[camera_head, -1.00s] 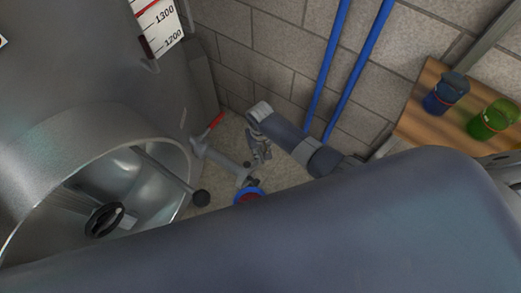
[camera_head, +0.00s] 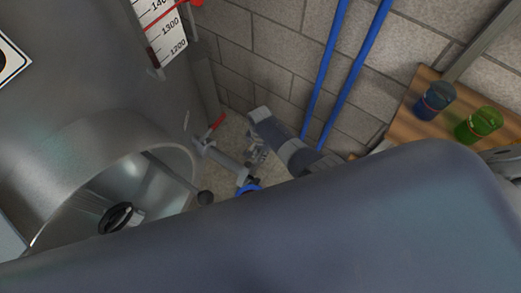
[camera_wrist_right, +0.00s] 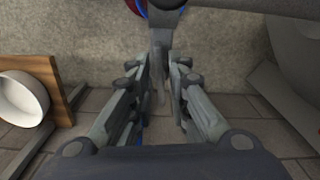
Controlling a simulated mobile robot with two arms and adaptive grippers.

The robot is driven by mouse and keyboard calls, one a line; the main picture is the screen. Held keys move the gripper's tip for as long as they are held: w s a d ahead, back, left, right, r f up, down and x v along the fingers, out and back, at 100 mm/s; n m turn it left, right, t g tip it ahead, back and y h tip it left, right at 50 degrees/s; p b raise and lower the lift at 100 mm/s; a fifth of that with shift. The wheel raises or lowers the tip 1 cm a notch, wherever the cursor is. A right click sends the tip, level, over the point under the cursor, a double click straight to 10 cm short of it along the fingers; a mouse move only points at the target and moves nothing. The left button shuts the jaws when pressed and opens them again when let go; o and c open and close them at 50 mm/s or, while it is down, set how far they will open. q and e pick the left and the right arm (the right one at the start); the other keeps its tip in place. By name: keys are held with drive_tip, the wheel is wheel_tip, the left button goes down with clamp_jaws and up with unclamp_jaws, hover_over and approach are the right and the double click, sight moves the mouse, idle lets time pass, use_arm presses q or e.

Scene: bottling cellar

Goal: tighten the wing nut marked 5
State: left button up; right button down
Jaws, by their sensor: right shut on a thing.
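My right gripper (camera_head: 256,158) hangs by the pipe fitting (camera_head: 226,158) low on the steel tank. In the right wrist view the right gripper (camera_wrist_right: 164,82) is shut on a narrow grey metal piece (camera_wrist_right: 161,42) between its fingertips. I cannot tell whether this piece is the wing nut, and no number 5 is readable. A red lever (camera_head: 217,123) and a blue ring (camera_head: 248,189) sit on the fitting near the gripper. My left gripper is not in view.
Blue pipes (camera_head: 338,85) run up the block wall. A wooden shelf (camera_head: 405,125) holds a blue jar (camera_head: 436,100) and a green jar (camera_head: 480,124). A large blue-grey surface blocks the lower view.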

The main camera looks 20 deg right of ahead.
sight(260, 153)
drive_tip(key=shift+m, duration=0.6)
drive_tip(key=c, duration=1.5)
unclamp_jaws()
drive_tip(key=shift+r, duration=6)
drive_tip(key=shift+s, duration=0.1)
